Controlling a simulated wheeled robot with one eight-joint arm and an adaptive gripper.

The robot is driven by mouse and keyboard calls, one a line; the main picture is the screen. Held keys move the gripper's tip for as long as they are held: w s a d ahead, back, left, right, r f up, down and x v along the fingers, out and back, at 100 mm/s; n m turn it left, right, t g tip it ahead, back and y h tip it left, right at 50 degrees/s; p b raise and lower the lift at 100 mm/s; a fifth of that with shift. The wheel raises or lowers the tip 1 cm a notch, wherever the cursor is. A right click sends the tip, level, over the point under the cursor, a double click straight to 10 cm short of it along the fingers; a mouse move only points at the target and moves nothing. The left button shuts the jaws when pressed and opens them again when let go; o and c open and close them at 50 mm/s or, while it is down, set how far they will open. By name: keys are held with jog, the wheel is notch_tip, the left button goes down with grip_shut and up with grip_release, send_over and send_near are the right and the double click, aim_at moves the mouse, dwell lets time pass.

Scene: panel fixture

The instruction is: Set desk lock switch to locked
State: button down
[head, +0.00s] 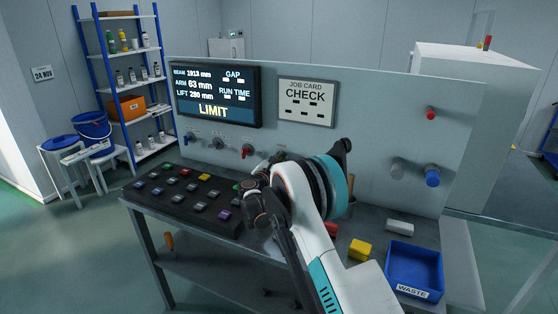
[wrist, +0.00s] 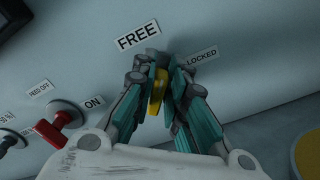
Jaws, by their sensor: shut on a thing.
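In the wrist view, the desk lock switch shows as a yellow lever (wrist: 157,92) on the grey panel, with its mount mostly hidden behind my fingers. A FREE label (wrist: 138,35) is above it to the left and a LOCKED label (wrist: 202,57) is to its right. My gripper (wrist: 160,74) has its teal-padded fingers on either side of the lever and is shut on it. The lever is too covered to tell which label it is set to. In the head view, my arm hides the switch and the fingertips.
A red switch (wrist: 62,120) marked FEED OFF and ON is left of the lever. In the head view, a button box (head: 188,197), a yellow block (head: 360,250) and a blue WASTE bin (head: 414,268) are on the desk. The display (head: 215,95) reads LIMIT; the job card (head: 306,101) reads CHECK.

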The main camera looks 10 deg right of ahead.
jog(key=m, duration=0.5)
jog(key=shift+s+d+f+m, duration=0.1)
jog(key=shift+s+f+m, duration=0.05)
jog(key=shift+f+m, duration=0.3)
jog(key=shift+m, duration=0.95)
jog(key=shift+f+m, duration=0.1)
jog(key=shift+m, duration=1)
jog(key=c, duration=1.7)
grip_release()
jog(key=v, duration=1.2)
